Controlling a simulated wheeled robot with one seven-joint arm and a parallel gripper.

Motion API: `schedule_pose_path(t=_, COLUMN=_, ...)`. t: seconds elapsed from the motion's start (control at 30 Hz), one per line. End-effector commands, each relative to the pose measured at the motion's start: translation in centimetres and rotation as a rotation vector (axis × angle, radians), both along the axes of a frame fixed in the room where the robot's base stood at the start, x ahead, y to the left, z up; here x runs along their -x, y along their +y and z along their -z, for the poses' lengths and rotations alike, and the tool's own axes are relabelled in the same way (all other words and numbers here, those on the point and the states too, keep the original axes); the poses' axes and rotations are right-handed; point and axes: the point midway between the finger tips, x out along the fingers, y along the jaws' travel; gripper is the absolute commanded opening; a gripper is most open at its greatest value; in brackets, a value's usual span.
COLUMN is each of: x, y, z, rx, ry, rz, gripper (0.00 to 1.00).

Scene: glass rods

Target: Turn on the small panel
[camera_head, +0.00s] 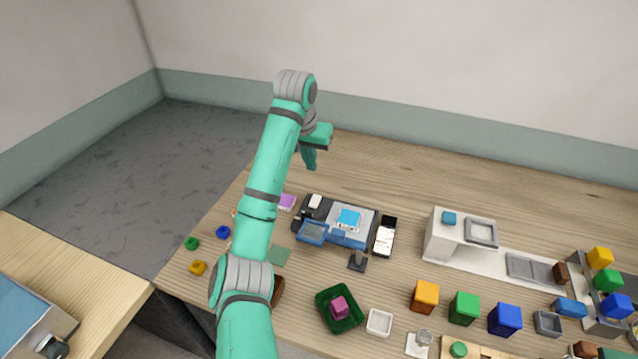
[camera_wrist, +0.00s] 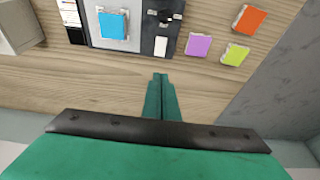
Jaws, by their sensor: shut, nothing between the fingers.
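A grey and black device (camera_head: 366,220) with a bright blue square (camera_head: 348,219) stands near the middle of the table. It also shows at the top of the wrist view (camera_wrist: 133,36), where a black strip with small fittings (camera_wrist: 165,17) and a white block (camera_wrist: 161,46) lie on its right. A larger light-blue panel (camera_head: 22,309) with a dark knob (camera_head: 53,346) is on the separate left table. I cannot tell which is the small panel. My gripper (camera_head: 309,166) is shut and empty, pointing down above the table behind the device. Its fingertips (camera_wrist: 160,78) are apart from everything.
A purple pad (camera_head: 287,202) lies left of the device; orange (camera_wrist: 249,19) and yellow-green (camera_wrist: 235,54) pads show in the wrist view. A green tray (camera_head: 325,312) and coloured cubes stand in front and right. The back strip of the table is clear.

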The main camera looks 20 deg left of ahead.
Motion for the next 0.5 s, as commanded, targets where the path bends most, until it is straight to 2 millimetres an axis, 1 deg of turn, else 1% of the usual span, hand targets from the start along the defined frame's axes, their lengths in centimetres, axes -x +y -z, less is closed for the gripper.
schedule_pose_path(t=0.33, x=-0.2, y=-0.6, z=0.2, rx=0.001, ry=0.000, rz=0.008, gripper=0.00)
schedule_pose_path(t=0.5, x=-0.6, y=-0.7, z=1.2, rx=0.004, ry=-0.001, rz=0.007, gripper=0.00)
